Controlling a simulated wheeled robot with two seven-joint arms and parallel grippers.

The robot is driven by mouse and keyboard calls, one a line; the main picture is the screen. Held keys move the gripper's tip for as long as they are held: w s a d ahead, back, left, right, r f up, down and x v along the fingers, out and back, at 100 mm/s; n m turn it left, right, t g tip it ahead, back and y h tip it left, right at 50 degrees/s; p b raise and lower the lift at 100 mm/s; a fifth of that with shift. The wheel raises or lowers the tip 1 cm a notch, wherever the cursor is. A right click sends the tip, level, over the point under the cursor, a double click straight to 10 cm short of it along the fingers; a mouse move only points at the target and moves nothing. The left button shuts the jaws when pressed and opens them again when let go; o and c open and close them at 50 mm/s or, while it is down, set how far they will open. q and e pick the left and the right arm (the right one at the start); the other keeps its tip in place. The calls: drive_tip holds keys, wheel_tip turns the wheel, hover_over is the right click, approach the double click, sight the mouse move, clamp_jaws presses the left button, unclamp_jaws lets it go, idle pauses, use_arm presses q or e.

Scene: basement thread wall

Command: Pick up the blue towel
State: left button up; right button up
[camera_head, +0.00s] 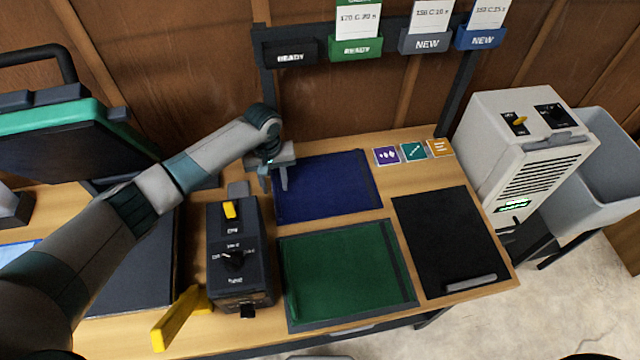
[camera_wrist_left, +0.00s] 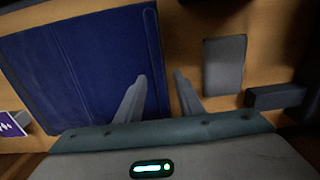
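The blue towel (camera_head: 330,185) lies flat on the wooden table, behind a green cloth. It also shows in the left wrist view (camera_wrist_left: 70,70), with its edge running between my fingers. My left gripper (camera_head: 273,180) points down at the towel's left edge. In the left wrist view its two fingers (camera_wrist_left: 160,75) are apart, one over the towel and the other beyond its edge. Nothing shows held between them. I cannot tell whether the fingertips touch the towel or table. My right gripper is not in view.
A green cloth (camera_head: 345,272) and a black mat (camera_head: 455,240) lie nearby. A dark control box (camera_head: 240,255) with yellow switch stands at left of the green cloth. A heat press (camera_head: 70,135) stands far left. A white machine (camera_head: 525,140) stands right, and bins hang behind.

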use_arm(q)
drive_tip(key=shift+c, duration=0.6)
clamp_jaws()
drive_tip(key=shift+r+b, duration=0.45)
drive_tip(key=shift+r, duration=0.35)
wheel_tip(320, 180, up, 2)
drive_tip(key=shift+d+r+b, duration=0.1)
drive_tip(key=shift+r+b, duration=0.15)
drive_tip(key=shift+b, duration=0.35)
drive_tip(key=s+d+r+b, duration=0.2)
drive_tip(key=s+d+r, duration=0.4)
drive_tip(key=s, duration=0.3)
drive_tip(key=shift+s+d+r+b, duration=0.15)
drive_tip(key=shift+d+r+b, duration=0.25)
drive_tip(key=shift+r, duration=0.1)
